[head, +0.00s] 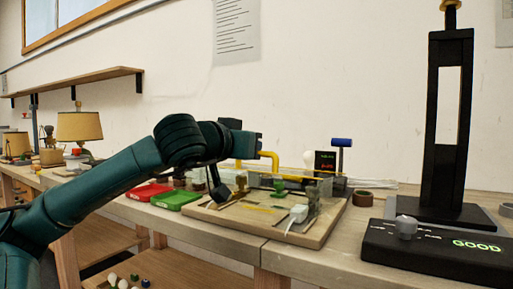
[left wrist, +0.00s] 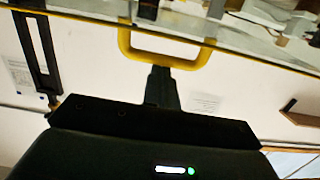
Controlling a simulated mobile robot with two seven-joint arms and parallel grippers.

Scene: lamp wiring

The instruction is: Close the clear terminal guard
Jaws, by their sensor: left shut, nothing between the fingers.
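The clear guard shows in the left wrist view as a transparent pane (left wrist: 250,47) with a yellow edge. A yellow U-shaped handle (left wrist: 185,63) is fixed to it, and the handle also shows in the head view (head: 270,156). My left gripper (left wrist: 160,71) is shut and empty, its fingertips at the handle's outer bar; I cannot tell whether they touch. In the head view the left gripper (head: 257,146) is beside the handle, its fingertips mostly hidden. Clear panels (head: 318,192) stand over the wooden wiring board (head: 222,222). The guard's exact angle is unclear. My right gripper is out of view.
A red tray (head: 150,191) and a green tray (head: 176,199) lie left of the board. A white block (head: 298,213) with a cable sits at its front. A black tester (head: 435,250) reading GOOD and a tall black stand (head: 450,130) are at right. Tape rolls lie nearby.

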